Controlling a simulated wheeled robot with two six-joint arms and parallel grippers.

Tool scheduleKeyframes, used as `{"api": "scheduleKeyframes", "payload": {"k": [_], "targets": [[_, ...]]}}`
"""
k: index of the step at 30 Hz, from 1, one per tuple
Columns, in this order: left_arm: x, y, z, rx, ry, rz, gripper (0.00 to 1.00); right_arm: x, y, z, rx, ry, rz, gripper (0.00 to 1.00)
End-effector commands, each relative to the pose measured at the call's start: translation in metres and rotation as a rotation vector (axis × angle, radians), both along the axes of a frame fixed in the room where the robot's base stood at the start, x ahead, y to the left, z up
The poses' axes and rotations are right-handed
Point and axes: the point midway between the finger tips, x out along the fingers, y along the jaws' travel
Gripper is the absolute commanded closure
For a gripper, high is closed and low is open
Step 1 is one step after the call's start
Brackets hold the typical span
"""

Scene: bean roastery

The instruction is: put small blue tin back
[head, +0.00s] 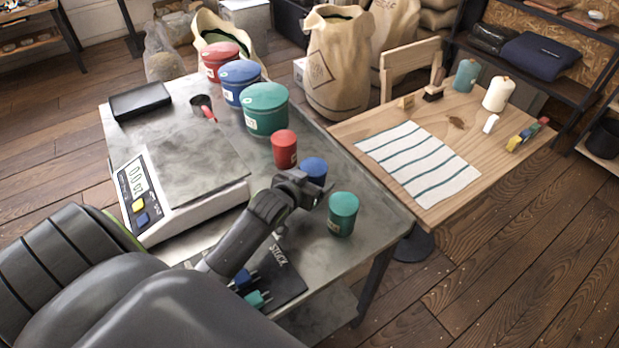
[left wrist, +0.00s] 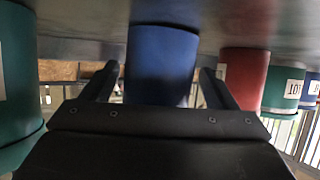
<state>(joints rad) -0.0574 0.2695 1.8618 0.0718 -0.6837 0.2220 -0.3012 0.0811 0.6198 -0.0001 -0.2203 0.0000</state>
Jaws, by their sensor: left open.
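The small blue tin (head: 315,167) stands upright on the metal table, between a small red tin (head: 284,150) and a small green tin (head: 343,213). My left gripper (head: 308,190) is at its near side, low over the table, and partly hides it. In the left wrist view the blue tin (left wrist: 161,65) is between or just beyond the two open fingers (left wrist: 160,88), with gaps showing on both sides. That view appears upside down, with the table along the top. My right gripper is not in view.
Large red (head: 220,60), blue (head: 239,80) and green (head: 266,108) tins stand behind in a row. A scale (head: 150,205) is at left. A dark mat marked STOCK (head: 285,270) lies near the front edge. A wooden table with a striped cloth (head: 418,162) adjoins at right.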

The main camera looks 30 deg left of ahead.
Motion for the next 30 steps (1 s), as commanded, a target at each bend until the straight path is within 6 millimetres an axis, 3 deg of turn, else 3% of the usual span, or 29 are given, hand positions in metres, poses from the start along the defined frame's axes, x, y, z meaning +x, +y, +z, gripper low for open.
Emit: {"api": "scheduleKeyframes", "payload": {"k": [5, 21, 30], "targets": [[-0.006, 0.0, 0.005, 0.0, 0.0, 0.0, 0.19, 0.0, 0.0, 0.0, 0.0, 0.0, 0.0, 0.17], [-0.087, -0.006, 0.043, 0.002, 0.001, -0.001, 0.19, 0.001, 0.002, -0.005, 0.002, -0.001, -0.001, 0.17], [-0.107, -0.008, 0.054, 0.0, 0.0, 0.0, 0.19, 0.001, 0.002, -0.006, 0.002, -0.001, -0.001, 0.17]]}}
